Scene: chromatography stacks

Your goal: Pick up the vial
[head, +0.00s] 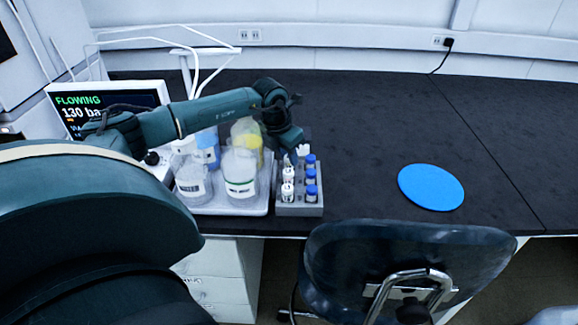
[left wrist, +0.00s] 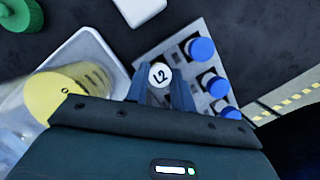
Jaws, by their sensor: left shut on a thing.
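A vial with a white cap marked L2 (left wrist: 160,74) sits between the fingers of my left gripper (left wrist: 157,85) in the left wrist view. The gripper is shut on it. In the head view my left gripper (head: 294,140) is over the far end of the grey vial rack (head: 299,210). The rack holds blue-capped vials (head: 311,175) in its right column and white-capped vials (head: 288,182) in its left column. I cannot tell whether the held vial is still in its hole. My right gripper is not in view.
Several solvent bottles (head: 240,176) stand in a white tray (head: 232,209) left of the rack. A screen (head: 100,105) stands further left. A blue round mat (head: 431,187) lies on the clear bench at right. A chair (head: 400,260) is in front.

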